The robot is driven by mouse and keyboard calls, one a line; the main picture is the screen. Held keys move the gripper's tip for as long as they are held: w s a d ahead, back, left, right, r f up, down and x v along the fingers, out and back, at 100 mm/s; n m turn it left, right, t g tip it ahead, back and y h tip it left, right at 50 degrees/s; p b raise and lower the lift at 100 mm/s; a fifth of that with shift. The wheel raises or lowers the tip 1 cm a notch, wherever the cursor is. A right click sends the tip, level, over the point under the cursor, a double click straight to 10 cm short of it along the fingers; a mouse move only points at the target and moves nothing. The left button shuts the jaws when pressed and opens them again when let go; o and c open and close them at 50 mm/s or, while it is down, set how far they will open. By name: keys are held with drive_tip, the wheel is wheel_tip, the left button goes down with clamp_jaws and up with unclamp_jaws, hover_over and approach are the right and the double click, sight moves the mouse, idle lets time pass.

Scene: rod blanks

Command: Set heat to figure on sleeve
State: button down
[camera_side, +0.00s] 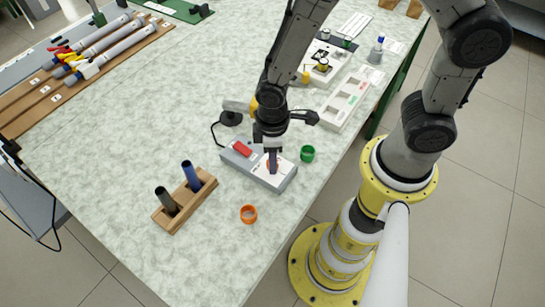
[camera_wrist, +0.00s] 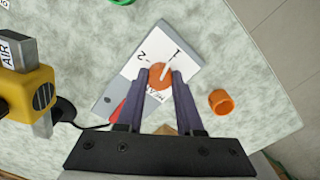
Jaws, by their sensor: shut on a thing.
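A grey heat box (camera_side: 262,174) with a white dial plate and a red switch (camera_side: 242,149) lies on the bench. Its round orange knob (camera_wrist: 158,79) carries a white pointer, aimed toward the 1 in the wrist view; a 2 is printed farther left. My gripper (camera_side: 273,166) points down over the box, its fingers on either side of the knob and shut on it. An orange sleeve (camera_side: 249,213) sits in front of the box, also in the wrist view (camera_wrist: 221,102). A green sleeve (camera_side: 308,153) sits right of it. I cannot read a figure on either sleeve.
A wooden block (camera_side: 187,203) holds a dark rod (camera_side: 166,199) and a blue rod (camera_side: 191,175) upright, left of the box. A white tray (camera_side: 345,101) lies farther back.

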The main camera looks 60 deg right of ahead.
drive_tip(key=shift+m, duration=1.6)
drive_tip(key=c, duration=0.5)
unclamp_jaws()
drive_tip(key=shift+c, duration=0.2)
drive_tip(key=shift+r, duration=0.1)
wheel_tip(320, 180, up, 14)
